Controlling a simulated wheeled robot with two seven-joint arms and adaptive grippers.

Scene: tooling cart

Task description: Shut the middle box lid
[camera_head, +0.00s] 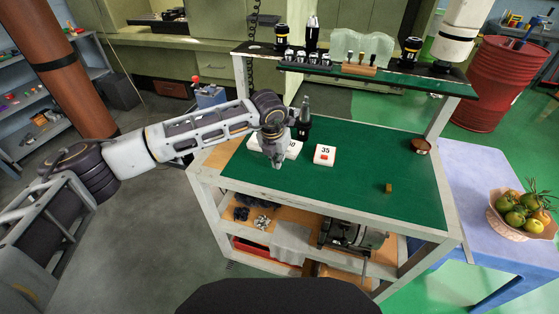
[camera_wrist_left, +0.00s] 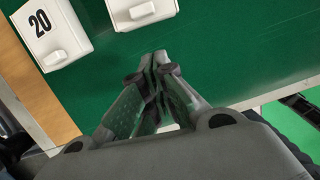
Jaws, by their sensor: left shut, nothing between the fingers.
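Several small white boxes stand on the green cart top (camera_head: 370,185). The box marked 35 (camera_head: 324,154) is the right one in the head view and has a red patch on it. The middle box (camera_head: 294,149) is partly hidden behind my left gripper (camera_head: 277,163). The box marked 20 (camera_wrist_left: 55,32) is at the upper left of the left wrist view. Another white box (camera_wrist_left: 140,10) is cut off at that view's top edge. My left gripper (camera_wrist_left: 155,62) is shut and empty above the green surface, apart from both. I cannot tell how the middle lid stands. My right gripper is not in view.
A raised shelf (camera_head: 375,78) with bottles and tool holders spans the cart's back. A small brown block (camera_head: 389,188) and a round brown dish (camera_head: 420,146) are on the right. The front of the green top is clear. A fruit basket (camera_head: 520,222) stands on the blue table.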

